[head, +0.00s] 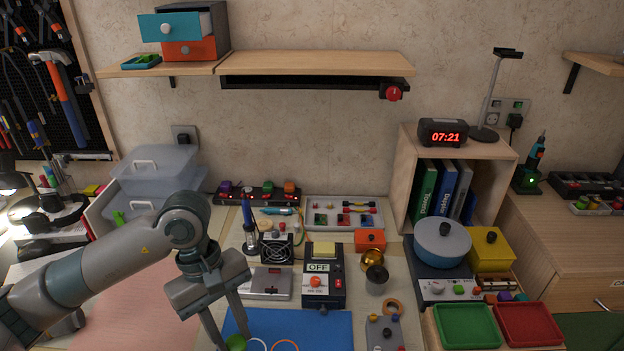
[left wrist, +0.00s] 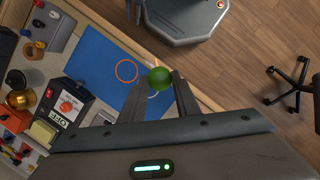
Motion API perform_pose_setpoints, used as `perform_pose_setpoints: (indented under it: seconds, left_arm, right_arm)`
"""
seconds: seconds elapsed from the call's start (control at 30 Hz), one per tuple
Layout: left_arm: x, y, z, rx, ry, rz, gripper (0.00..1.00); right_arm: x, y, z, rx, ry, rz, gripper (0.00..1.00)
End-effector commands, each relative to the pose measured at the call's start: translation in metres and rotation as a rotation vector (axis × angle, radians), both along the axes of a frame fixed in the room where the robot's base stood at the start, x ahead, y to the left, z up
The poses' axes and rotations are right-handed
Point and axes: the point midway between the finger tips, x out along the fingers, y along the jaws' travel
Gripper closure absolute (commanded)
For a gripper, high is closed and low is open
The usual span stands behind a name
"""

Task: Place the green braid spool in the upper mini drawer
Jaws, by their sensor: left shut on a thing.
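The green braid spool (head: 236,343) is between the fingertips of my left gripper (head: 228,340), low over the blue mat at the front of the bench. In the left wrist view the spool (left wrist: 159,77) sits at the tips of the fingers (left wrist: 160,88), which are shut on it. The mini drawer unit stands on the upper left shelf. Its upper drawer (head: 170,28) is teal with a white knob and sticks out past the orange lower drawer (head: 190,49). The inside of the upper drawer is hidden from this angle.
A white ring and an orange ring (left wrist: 126,71) lie on the blue mat (left wrist: 100,62). A small green tray (head: 141,62) lies on the shelf left of the drawers. Clear plastic boxes (head: 155,163) and a soldering iron (head: 249,228) stand behind my left arm. The middle shelf (head: 315,63) is bare.

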Motion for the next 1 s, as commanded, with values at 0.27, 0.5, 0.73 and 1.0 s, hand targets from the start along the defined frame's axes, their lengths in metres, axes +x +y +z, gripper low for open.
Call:
perform_pose_setpoints:
  seconds: [0.27, 0.5, 0.73, 1.0]
  left_arm:
    - [0.011, 0.031, 0.009, 0.002, 0.0, -0.379, 0.92]
    - [0.017, 0.052, 0.017, 0.001, -0.001, -0.641, 0.92]
    - [0.018, 0.06, 0.021, 0.0, -0.001, -0.742, 0.92]
    - [0.018, 0.06, 0.02, -0.002, -0.001, -0.748, 0.92]
  right_arm:
    - [0.0, 0.0, 0.0, 0.0, 0.0, 0.0, 0.69]
    - [0.0, 0.0, 0.0, 0.0, 0.0, 0.0, 0.69]
    - [0.0, 0.0, 0.0, 0.0, 0.0, 0.0, 0.69]
    - [0.0, 0.0, 0.0, 0.0, 0.0, 0.0, 0.69]
